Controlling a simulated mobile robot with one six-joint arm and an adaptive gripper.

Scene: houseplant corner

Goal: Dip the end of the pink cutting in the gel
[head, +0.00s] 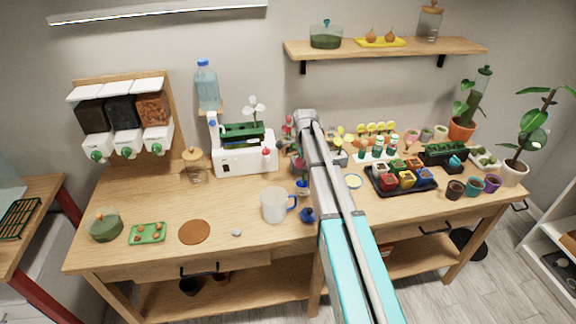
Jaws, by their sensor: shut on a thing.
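The pink cutting (288,127) shows its reddish-pink head just left of my wrist, above the back half of the table. A small round dish (353,181) with a pale filling and yellowish rim sits just right of my arm. It may be the gel, but I cannot tell for sure.
A white mug (275,206) and a dark blue pot (307,215) stand in front, close to my arm. A white machine (242,148) is at left. A black tray (404,179) of coloured pots and yellow flowers (342,139) are at right.

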